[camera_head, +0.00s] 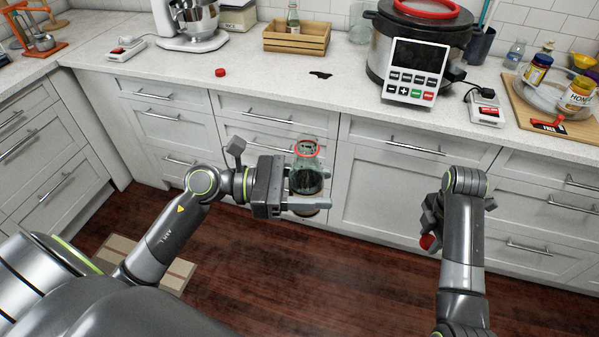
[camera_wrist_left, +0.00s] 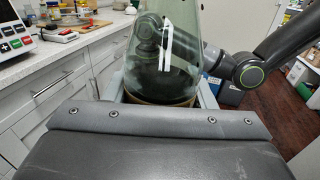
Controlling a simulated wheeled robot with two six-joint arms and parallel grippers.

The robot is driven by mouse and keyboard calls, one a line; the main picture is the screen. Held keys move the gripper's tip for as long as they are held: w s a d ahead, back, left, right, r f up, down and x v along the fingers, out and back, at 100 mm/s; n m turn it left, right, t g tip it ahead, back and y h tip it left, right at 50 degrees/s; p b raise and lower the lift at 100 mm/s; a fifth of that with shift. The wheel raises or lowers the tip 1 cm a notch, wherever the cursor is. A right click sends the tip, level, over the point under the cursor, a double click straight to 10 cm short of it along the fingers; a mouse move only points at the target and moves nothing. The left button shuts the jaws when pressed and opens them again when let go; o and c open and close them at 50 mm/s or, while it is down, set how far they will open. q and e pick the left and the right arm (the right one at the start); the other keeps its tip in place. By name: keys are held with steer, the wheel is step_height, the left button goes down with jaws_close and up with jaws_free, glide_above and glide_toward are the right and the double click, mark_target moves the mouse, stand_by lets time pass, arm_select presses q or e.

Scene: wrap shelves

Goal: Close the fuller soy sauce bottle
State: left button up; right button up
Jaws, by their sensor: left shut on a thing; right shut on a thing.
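A clear glass bottle (camera_head: 306,168) with dark liquid low inside is held about upright in front of the drawers by my left gripper (camera_head: 307,192), which is shut on it. A red ring circles its open-looking top. In the left wrist view the bottle (camera_wrist_left: 165,60) fills the space between the jaws. My right gripper (camera_head: 430,222) is shut on a small red cap (camera_head: 427,242), well to the right of the bottle. Another red cap (camera_head: 220,72) lies on the counter. A second bottle (camera_head: 293,19) stands in a wooden crate (camera_head: 297,45); its fill level is unclear.
A board (camera_head: 555,112) with jars is at far right. The space between my grippers is clear.

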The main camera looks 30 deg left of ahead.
mark_target(291, 193)
arm_select(q)
steer(key=d+f+m+g, duration=0.2)
steer(key=d+m+g, duration=0.1)
steer(key=d+g, duration=0.1)
steer(key=w+d+f+m+g+h, duration=0.1)
steer(key=d+f+m+g, duration=0.1)
steer(key=d+g, duration=0.3)
steer(key=shift+w+d+f+m+h, duration=0.2)
steer(key=shift+d+f+m+h, duration=0.15)
steer(key=shift+d+f, duration=0.4)
steer(key=a+n+t+y, duration=0.1)
steer(key=a+n+t, duration=0.1)
steer(key=a+t, duration=0.2)
steer(key=s+a+r+n+t+y, duration=0.1)
steer(key=a+n+t, duration=0.2)
steer(key=a, duration=0.2)
steer(key=s+a+n+t+y, duration=0.1)
steer(key=a+n+t, duration=0.1)
steer(key=a+t, duration=0.2)
steer(key=shift+a+r+n+t, duration=0.3)
steer(key=shift+a+n, duration=0.05)
steer(key=shift+a, duration=0.3)
steer(key=shift+a+r+t+y, duration=0.2)
steer(key=shift+a+t+y, duration=0.05)
steer(key=shift+a+t, duration=0.05)
